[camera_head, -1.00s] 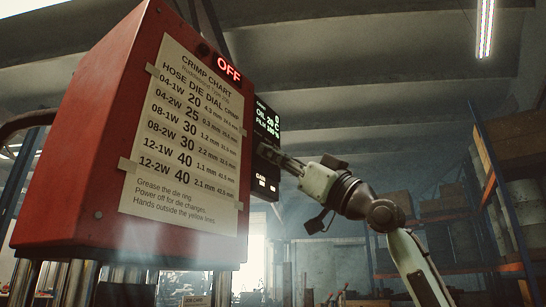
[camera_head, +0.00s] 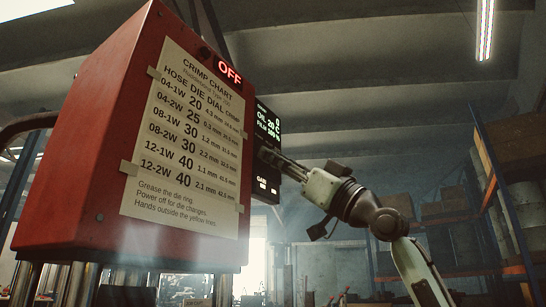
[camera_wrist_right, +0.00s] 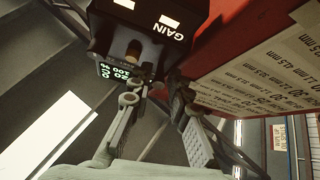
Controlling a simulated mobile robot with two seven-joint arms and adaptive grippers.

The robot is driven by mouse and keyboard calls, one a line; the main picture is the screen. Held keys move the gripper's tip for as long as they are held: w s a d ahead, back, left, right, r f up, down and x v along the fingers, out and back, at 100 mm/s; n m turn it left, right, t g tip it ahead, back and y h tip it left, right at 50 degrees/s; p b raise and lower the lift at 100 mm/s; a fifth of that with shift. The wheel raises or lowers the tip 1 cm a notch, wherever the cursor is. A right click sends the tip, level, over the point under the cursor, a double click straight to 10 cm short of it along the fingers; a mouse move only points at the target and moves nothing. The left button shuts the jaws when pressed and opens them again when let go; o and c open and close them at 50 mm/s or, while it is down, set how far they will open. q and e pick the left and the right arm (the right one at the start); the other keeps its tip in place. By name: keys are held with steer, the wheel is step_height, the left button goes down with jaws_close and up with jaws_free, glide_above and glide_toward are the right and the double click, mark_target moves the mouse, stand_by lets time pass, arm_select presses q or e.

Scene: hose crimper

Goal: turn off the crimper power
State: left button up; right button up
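The red crimper (camera_head: 110,130) fills the left of the head view, with a lit red OFF sign (camera_head: 229,72) on its upper right edge. A dark control box (camera_head: 268,128) with a lit readout is fixed to its right side. In the wrist view the box (camera_wrist_right: 115,28) shows a GAIN label, and a small brownish knob or switch (camera_wrist_right: 134,50) lies beyond the fingers. My right gripper (camera_head: 262,154) is at the lower part of the box; its fingers (camera_wrist_right: 153,90) stand apart with nothing seen between them. Contact cannot be told. My left gripper is out of view.
A paper crimp chart (camera_head: 186,140) is taped to the crimper's face. Shelves with boxes (camera_head: 510,150) stand at the far right. Open space lies between the shelves and the control box, around my right arm.

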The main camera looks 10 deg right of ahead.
steer(key=v, duration=1.1)
steer(key=shift+d, duration=0.15)
